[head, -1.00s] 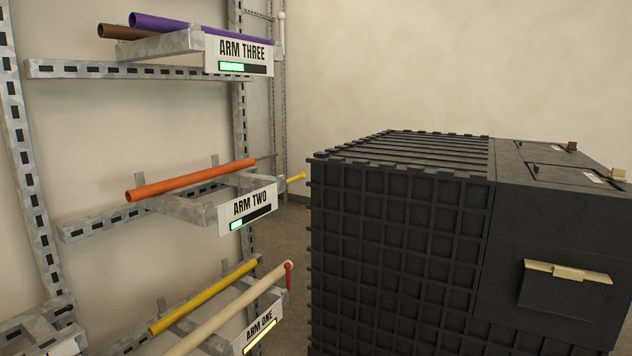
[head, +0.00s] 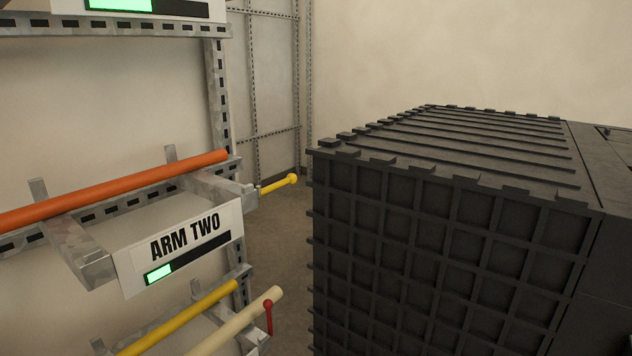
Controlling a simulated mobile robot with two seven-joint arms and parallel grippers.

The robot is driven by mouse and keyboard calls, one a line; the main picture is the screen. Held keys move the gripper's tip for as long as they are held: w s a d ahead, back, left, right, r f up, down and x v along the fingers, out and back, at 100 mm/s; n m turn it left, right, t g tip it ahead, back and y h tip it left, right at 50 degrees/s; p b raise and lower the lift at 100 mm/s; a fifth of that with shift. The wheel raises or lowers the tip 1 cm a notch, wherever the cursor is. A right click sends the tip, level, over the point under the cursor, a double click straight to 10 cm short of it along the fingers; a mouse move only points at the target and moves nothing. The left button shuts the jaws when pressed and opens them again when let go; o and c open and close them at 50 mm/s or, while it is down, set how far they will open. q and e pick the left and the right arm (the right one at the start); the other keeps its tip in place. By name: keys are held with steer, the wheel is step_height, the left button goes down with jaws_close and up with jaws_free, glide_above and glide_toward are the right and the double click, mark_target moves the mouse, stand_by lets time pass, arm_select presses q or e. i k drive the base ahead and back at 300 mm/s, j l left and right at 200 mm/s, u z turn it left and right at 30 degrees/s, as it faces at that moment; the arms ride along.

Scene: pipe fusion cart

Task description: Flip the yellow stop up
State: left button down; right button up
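The yellow stop (head: 277,185) is a short yellow rod with a round knob at its end. It sits at the right end of the rack arm labelled ARM TWO (head: 185,250) and sticks out to the right, tilted slightly upward. An orange pipe (head: 120,187) lies on that arm, with its right end near the stop's base. Neither of my grippers is in view.
A large black ribbed crate (head: 440,240) stands to the right, with a narrow gap between it and the stop.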

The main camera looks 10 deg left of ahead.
mark_target(291, 178)
steer(key=i+l, duration=0.1)
steer(key=i, duration=0.4)
steer(key=i+l+z, duration=0.1)
steer(key=i, duration=0.4)
